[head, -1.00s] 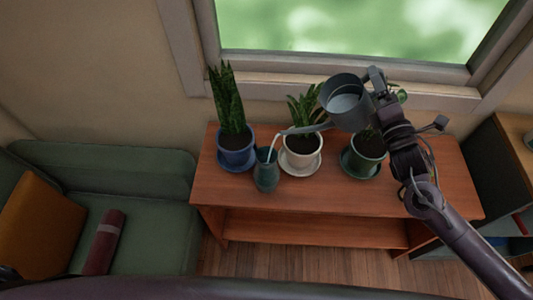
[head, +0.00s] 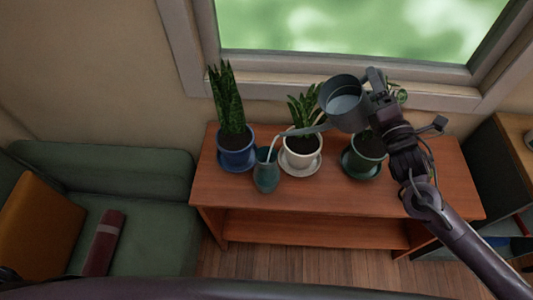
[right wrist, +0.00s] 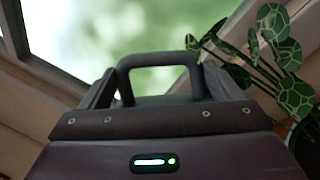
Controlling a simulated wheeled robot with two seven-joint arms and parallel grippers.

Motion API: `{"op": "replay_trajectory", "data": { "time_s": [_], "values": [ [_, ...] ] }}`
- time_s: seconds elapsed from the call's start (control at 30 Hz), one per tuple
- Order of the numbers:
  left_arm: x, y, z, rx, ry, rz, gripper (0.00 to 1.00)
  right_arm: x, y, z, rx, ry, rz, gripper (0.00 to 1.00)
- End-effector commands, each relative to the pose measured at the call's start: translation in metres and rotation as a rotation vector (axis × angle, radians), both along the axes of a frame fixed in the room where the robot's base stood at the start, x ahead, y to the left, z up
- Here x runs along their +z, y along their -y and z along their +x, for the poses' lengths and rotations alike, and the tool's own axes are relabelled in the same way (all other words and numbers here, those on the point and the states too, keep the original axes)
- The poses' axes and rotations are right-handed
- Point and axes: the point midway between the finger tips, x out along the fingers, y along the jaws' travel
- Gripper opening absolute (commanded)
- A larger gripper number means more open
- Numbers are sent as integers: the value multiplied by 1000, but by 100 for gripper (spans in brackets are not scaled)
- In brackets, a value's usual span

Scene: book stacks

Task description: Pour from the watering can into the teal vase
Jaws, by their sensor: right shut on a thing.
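The grey watering can (head: 343,104) is held up above the shelf top by my right gripper (head: 376,90), which is shut on its handle. The handle (right wrist: 158,62) also shows between the fingers in the right wrist view. The can's long spout points left, and a pale stream (head: 272,148) runs from its tip down to the mouth of the teal vase (head: 265,172). The vase stands upright near the front edge of the wooden shelf (head: 330,195). The water level inside the vase cannot be made out. My left gripper is not in view.
A blue pot (head: 237,155) with a snake plant, a white pot (head: 301,152) and a green pot (head: 365,158) stand on saucers along the shelf. The window (head: 350,30) is behind. A green sofa (head: 150,175) is at left.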

Motion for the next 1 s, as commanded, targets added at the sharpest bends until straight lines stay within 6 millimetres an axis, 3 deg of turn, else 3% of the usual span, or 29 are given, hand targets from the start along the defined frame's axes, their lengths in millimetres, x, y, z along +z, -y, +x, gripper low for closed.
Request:
{"op": "replay_trajectory", "data": {
  "time_s": [0.1,0.23,0.33,0.4,0.5,0.73,1.0],
  "values": [
    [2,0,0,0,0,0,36,5,1,1,0,5,5,30],
    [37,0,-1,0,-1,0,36,32,18,9,-3,-35,91,30],
    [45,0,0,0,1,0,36,19,40,18,-6,-102,231,30],
    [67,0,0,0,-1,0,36,27,51,23,-4,-154,347,30],
    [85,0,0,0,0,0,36,24,61,29,-2,-228,510,30],
    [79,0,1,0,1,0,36,13,62,29,5,-252,561,30],
    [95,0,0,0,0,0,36,32,62,29,4,-250,560,30]
  ]
}}
